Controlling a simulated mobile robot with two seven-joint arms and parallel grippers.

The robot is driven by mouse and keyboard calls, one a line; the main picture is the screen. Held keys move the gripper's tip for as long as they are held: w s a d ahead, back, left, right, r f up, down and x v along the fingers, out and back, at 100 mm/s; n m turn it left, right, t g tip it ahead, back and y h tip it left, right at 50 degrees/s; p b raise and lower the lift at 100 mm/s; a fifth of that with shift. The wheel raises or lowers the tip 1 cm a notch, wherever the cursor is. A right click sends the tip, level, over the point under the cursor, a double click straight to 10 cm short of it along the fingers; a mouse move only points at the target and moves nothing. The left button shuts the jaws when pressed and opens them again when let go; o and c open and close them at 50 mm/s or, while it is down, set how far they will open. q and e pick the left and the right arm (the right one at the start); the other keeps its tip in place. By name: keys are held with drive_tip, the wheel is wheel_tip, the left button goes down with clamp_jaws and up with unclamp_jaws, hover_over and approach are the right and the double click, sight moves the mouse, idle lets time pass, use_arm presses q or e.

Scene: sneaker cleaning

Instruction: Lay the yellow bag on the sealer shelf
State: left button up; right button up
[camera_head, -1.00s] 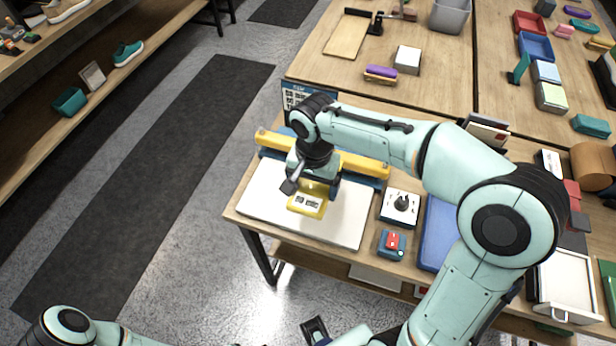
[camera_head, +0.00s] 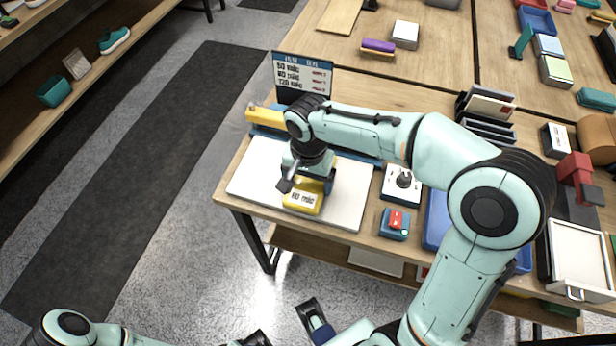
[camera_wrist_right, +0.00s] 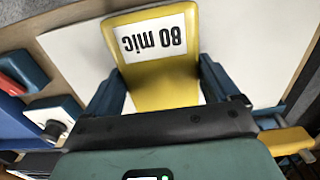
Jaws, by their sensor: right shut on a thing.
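The yellow bag (camera_head: 303,199), with a white "80 mic" label, is in my right gripper (camera_head: 307,186). The right wrist view shows the bag (camera_wrist_right: 160,85) between both fingers of that gripper (camera_wrist_right: 157,90). The bag is over the front part of the white sealer shelf (camera_head: 258,172); I cannot tell whether it touches it. The sealer's yellow bar (camera_head: 264,117) and blue base run behind the shelf, partly hidden by my right arm. My left gripper (camera_head: 285,330) is low at the bottom edge, fingers apart, with nothing seen between them.
Right of the shelf stand a white box with a black knob (camera_head: 402,182) and a blue box with a red switch (camera_head: 395,223). A blue tray (camera_head: 436,220) lies beyond, partly behind my arm. A thickness sign (camera_head: 302,78) stands behind the sealer.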

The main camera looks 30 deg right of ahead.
drive_tip(key=shift+f, duration=0.1)
drive_tip(key=o, duration=0.8)
wheel_tip(320, 180, up, 13)
drive_tip(key=p, duration=0.2)
drive_tip(key=shift+r+p, duration=0.2)
drive_tip(key=shift+p, duration=0.15)
